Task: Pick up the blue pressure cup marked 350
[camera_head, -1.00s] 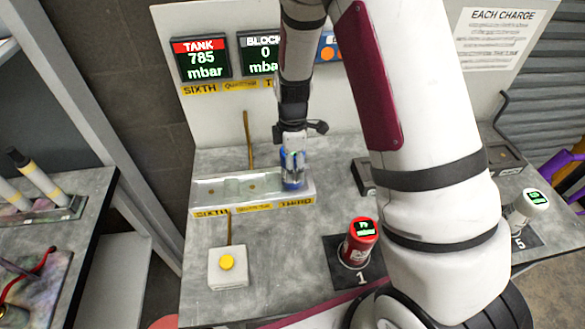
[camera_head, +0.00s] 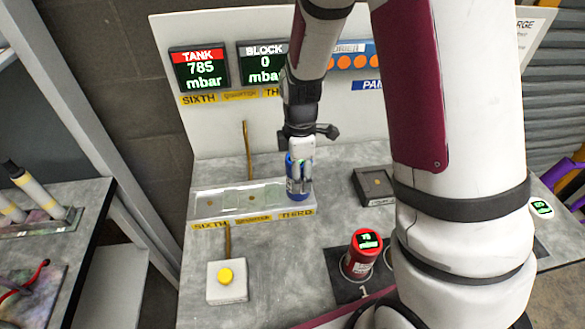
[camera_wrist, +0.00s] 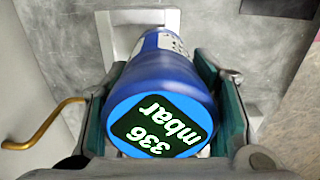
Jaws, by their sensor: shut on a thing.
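The blue cup (camera_head: 292,187) stands at the right end of the pale tray (camera_head: 205,212), above the yellow "THIRD" label. Its round top reads "336 mbar" in the wrist view (camera_wrist: 160,125); I see no 350 on it. A white label shows on its side, partly hidden. My gripper (camera_head: 300,165) comes down from above and is shut on the blue cup, with a finger on each side in the wrist view (camera_wrist: 165,100). Whether the cup's base touches the tray is hidden.
A red cup (camera_head: 360,258) stands on a dark pad marked 1. A white box with a yellow button (camera_head: 226,276) stands in front of the tray. A dark open tray (camera_head: 375,186) lies to the right. Screens behind read "TANK 785 mbar" (camera_head: 204,68) and "BLOCK 0" (camera_head: 262,64).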

